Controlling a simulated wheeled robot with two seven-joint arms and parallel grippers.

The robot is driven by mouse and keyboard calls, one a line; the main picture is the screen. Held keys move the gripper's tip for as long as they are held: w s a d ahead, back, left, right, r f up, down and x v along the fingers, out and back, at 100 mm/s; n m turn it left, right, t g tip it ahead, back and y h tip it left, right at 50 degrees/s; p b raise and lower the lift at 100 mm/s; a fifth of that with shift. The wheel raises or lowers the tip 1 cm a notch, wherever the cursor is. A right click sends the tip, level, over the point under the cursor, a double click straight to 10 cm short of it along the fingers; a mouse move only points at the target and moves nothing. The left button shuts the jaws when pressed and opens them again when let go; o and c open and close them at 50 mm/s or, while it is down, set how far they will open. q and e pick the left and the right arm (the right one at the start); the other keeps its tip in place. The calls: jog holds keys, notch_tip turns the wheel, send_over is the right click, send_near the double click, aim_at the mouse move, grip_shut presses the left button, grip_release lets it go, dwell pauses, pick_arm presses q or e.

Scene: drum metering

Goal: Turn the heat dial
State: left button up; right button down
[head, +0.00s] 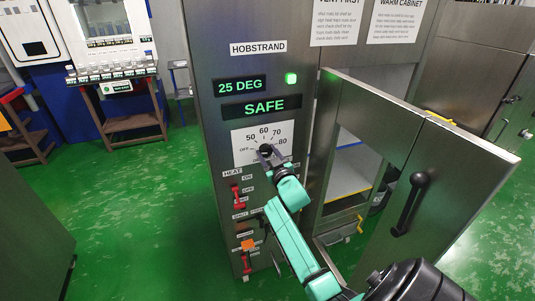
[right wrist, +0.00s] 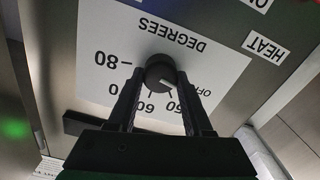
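The heat dial (head: 265,149) is a round black knob on a white plate marked OFF, 50, 60, 70 and 80 on the steel cabinet front. In the right wrist view the dial (right wrist: 160,72) appears upside down, its pale mark pointing down and right, toward the OFF and 50 side. My right gripper (head: 267,151) is at the dial. In the wrist view its two black fingertips (right wrist: 160,76) flank the knob and the knob fills the space between them. My left gripper is not in view.
Above the dial, displays (head: 242,86) read 25 DEG and SAFE, beside a lit green lamp (head: 291,78). Red switches (head: 237,196) sit below the dial. To the right a cabinet door (head: 418,170) with a black handle stands open.

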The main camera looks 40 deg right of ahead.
jog(key=shift+m, duration=0.4)
jog(key=m+p, duration=0.2)
jog(key=m, duration=0.1)
jog(key=shift+d+r+m, duration=0.1)
jog(key=shift+r+m, duration=0.05)
jog(key=shift+m, duration=0.25)
jog(key=m+p, duration=0.2)
jog(key=m, duration=0.1)
jog(key=shift+m, duration=0.3)
jog(key=m+p, duration=0.1)
jog(key=m, duration=0.2)
jog(key=shift+d+m, duration=0.1)
jog(key=shift+m, duration=0.2)
jog(key=shift+f+m+p, duration=0.15)
jog(key=shift+m+p, duration=0.15)
jog(key=shift+m, duration=0.75)
jog(key=shift+f+m+p, duration=0.15)
jog(key=shift+m+p, duration=0.1)
jog(key=shift+m, duration=0.8)
jog(key=shift+c, duration=1.5)
grip_release()
jog(key=shift+s, duration=0.15)
